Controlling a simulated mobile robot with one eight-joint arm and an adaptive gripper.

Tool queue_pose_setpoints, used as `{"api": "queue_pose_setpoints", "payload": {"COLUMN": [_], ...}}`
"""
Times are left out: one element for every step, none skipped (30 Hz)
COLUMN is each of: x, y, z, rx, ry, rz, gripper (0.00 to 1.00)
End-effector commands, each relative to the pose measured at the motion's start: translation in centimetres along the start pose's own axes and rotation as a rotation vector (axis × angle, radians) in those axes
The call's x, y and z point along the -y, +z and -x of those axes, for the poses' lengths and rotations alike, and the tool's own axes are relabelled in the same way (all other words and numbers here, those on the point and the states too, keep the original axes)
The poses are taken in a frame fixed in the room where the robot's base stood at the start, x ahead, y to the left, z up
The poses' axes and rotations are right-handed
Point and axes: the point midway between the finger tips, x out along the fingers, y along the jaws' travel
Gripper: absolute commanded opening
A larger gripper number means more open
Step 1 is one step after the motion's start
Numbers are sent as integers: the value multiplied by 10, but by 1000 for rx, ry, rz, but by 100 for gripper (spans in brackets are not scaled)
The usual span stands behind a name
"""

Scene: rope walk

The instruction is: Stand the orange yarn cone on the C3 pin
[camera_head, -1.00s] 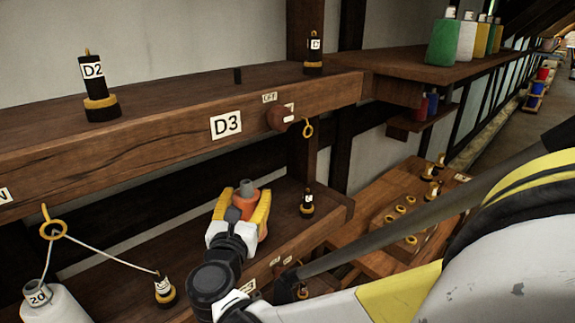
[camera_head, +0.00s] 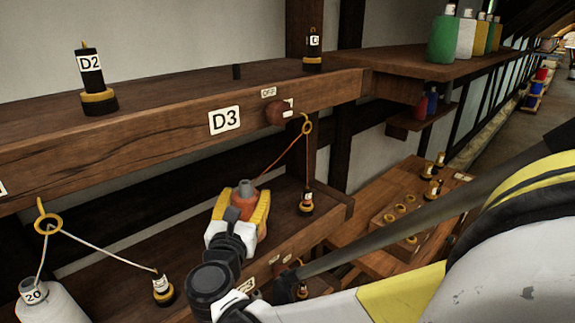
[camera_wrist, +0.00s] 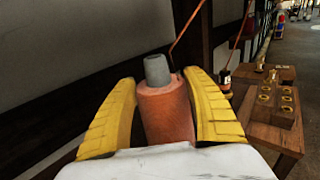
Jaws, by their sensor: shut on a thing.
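The orange yarn cone (camera_head: 248,212), with a grey tip, stands upright between the yellow fingers of my gripper (camera_head: 246,205) at the lower shelf. It also shows in the wrist view (camera_wrist: 166,112), between the two fingers (camera_wrist: 160,90). My gripper is shut on the cone. An orange strand (camera_head: 283,157) runs from the cone up to a brass ring (camera_head: 307,127), then down to a small black-and-yellow bobbin (camera_head: 306,203) on the lower shelf. The cone's base is hidden by my gripper, so I cannot tell whether it touches a pin.
The upper beam (camera_head: 160,142) carries a D3 label (camera_head: 224,120), a bobbin marked D2 (camera_head: 92,80) and a red-brown knob (camera_head: 277,114). A wooden bench (camera_head: 370,222) with brass pieces stands at right.

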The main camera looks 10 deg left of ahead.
Motion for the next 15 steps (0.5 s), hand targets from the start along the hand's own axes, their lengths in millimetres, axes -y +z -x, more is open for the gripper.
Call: {"api": "queue_pose_setpoints", "payload": {"x": [0,0,0,0,0,0,0,0,0,0,0,0,0,0,0], "y": [-2,-2,-3,-4,-4,-5,-4,-4,-4,-4,-4,-4,-4,-4,-4], "z": [0,0,0,0,0,0,0,0,0,0,0,0,0,0,0], "rx": [0,0,0,0,0,0,0,0,0,0,0,0,0,0,0], "ry": [0,0,0,0,0,0,0,0,0,0,0,0,0,0,0], "rz": [0,0,0,0,0,0,0,0,0,0,0,0,0,0,0], "gripper": [19,19,19,19,19,19,69,69,69,69,69,69,69,69,69]}}
